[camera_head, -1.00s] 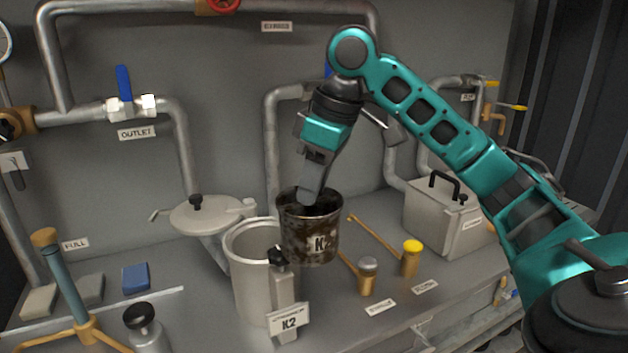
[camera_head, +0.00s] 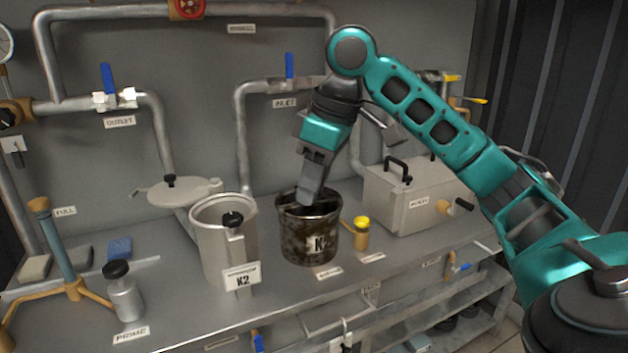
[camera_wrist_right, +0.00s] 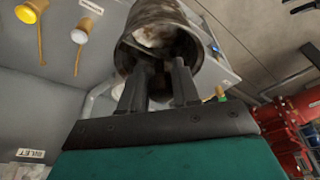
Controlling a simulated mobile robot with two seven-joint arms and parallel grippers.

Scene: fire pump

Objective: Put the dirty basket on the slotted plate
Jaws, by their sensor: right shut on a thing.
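I cannot make out a slotted plate. My left gripper is not in view.
The open strainer housing (camera_head: 215,262) with a K2 label stands left of the basket, its lid (camera_head: 172,191) swung behind. A yellow-topped cup (camera_head: 361,233) is close right of the basket, and a grey box (camera_head: 415,200) stands behind. A shelf (camera_head: 470,345) lies below the bench.

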